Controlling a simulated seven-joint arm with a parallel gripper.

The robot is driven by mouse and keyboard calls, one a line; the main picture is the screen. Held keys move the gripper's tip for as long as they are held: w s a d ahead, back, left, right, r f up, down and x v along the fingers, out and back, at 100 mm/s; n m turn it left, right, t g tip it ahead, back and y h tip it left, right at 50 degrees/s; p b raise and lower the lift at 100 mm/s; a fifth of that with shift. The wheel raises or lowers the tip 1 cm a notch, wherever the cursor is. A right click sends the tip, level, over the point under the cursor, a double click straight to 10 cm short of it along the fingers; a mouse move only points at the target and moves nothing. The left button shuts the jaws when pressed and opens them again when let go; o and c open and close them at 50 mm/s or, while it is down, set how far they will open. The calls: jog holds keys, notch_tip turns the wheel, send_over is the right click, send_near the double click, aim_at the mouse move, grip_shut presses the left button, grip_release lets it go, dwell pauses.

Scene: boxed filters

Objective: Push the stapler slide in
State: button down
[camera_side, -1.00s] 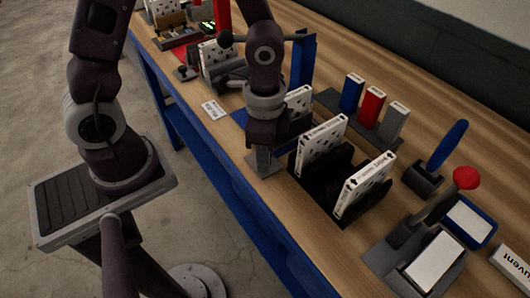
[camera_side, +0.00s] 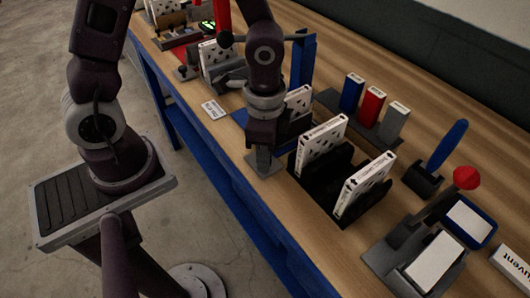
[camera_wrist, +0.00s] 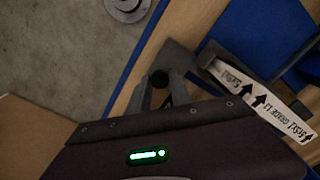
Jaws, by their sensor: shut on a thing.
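My gripper (camera_side: 263,162) points down at the front edge of the bench, beside a blue fixture with an upright blue post (camera_side: 302,62). A white filter box (camera_wrist: 262,98) with black arrows and lettering lies at the fixture. It also shows partly behind my arm in the side view (camera_side: 298,98). My arm hides the knob there.
A black rack (camera_side: 313,187) with two upright filter boxes stands close to the right of my gripper. Blue, red and grey blocks (camera_side: 373,106) stand behind it. A red-knobbed lever device (camera_side: 405,238) is at front right. A small white label (camera_side: 213,109) lies left.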

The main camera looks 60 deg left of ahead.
jog(key=a, duration=1)
jog(key=shift+a, duration=0.25)
jog(key=c, duration=1.2)
grip_release()
jog(key=shift+a, duration=0.1)
jog(key=shift+o, duration=0.2)
jog(key=shift+d, duration=0.25)
